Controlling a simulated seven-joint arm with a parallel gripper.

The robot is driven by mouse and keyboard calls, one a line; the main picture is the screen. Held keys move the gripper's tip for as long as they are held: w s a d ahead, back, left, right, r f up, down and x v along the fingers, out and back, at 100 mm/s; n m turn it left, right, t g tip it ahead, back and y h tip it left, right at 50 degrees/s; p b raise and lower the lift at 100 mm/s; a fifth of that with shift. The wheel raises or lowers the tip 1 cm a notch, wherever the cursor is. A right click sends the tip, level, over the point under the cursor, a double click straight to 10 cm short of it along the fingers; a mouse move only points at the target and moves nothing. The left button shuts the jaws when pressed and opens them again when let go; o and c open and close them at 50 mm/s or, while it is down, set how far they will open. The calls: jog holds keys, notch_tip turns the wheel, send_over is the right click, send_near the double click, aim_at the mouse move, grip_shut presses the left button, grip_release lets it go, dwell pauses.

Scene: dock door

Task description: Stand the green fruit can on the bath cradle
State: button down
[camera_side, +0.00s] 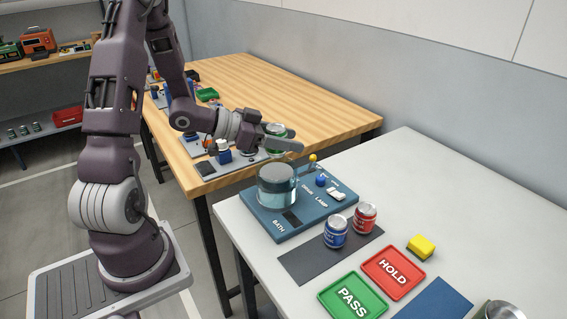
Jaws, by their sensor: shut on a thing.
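My gripper (283,143) is shut on the green fruit can (275,130) and holds it in the air. The can's silver lid faces up, and the near finger hides part of its body. The bath (277,192) is a clear round tank with bluish water on a blue panel (307,217) marked BATH, DRAIN and LAMP. The can is above the bath in the picture; the exact gap between them is hard to tell. I cannot make out the cradle clearly at the tank.
A blue can (335,232) and a red can (364,217) stand on a dark mat (312,262) near the panel. A wooden table (300,100) is behind.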

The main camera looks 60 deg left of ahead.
aim_at(288, 170)
notch_tip(288, 170, down, 5)
jog(key=shift+f, duration=0.1)
jog(key=c, duration=0.7)
grip_release()
jog(key=shift+s+r, duration=0.2)
jog(key=shift+s, duration=0.05)
jog(key=v, duration=1.1)
jog(key=shift+s, duration=0.25)
jog(key=shift+a, duration=0.1)
